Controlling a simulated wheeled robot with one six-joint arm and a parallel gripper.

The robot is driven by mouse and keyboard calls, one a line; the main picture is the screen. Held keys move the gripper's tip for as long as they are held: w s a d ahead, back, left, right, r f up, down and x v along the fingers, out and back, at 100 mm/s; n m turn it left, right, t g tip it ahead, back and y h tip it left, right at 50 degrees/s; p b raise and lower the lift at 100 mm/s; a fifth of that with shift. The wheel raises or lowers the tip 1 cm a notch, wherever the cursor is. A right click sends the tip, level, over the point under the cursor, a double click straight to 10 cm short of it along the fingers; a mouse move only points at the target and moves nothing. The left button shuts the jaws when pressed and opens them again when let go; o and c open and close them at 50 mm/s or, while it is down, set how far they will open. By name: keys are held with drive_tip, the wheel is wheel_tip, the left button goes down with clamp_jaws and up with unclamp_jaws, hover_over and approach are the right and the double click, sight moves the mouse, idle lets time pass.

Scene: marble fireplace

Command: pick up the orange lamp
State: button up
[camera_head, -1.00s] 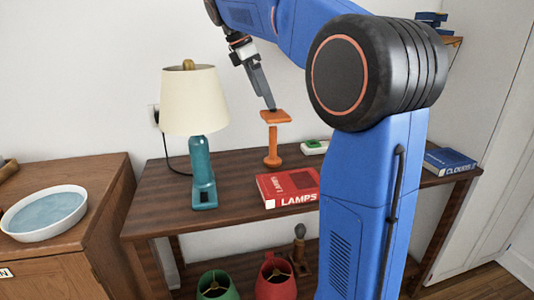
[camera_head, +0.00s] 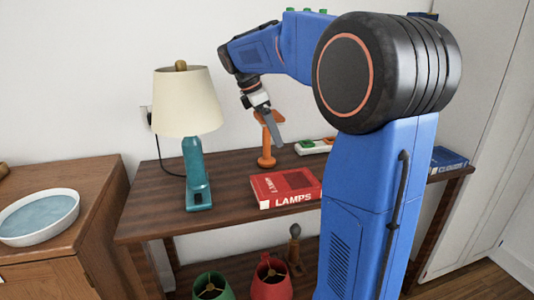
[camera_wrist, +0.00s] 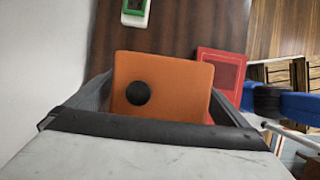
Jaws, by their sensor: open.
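In the wrist view my gripper (camera_wrist: 163,100) is open, with one finger on each side of the orange top. I cannot tell whether either finger touches it.
A teal lamp (camera_head: 197,178) with a cream shade stands left on the table. A red book (camera_head: 285,188) lies in front of the orange lamp, and a green-and-white box (camera_head: 313,146) lies right of it. Green (camera_head: 212,287) and red shades (camera_head: 271,280) sit below. The wall is close behind.

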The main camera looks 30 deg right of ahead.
drive_tip(key=shift+x, duration=1.3)
drive_tip(key=shift+c, duration=0.6)
drive_tip(key=c, duration=1.6)
drive_tip(key=shift+o, duration=0.2)
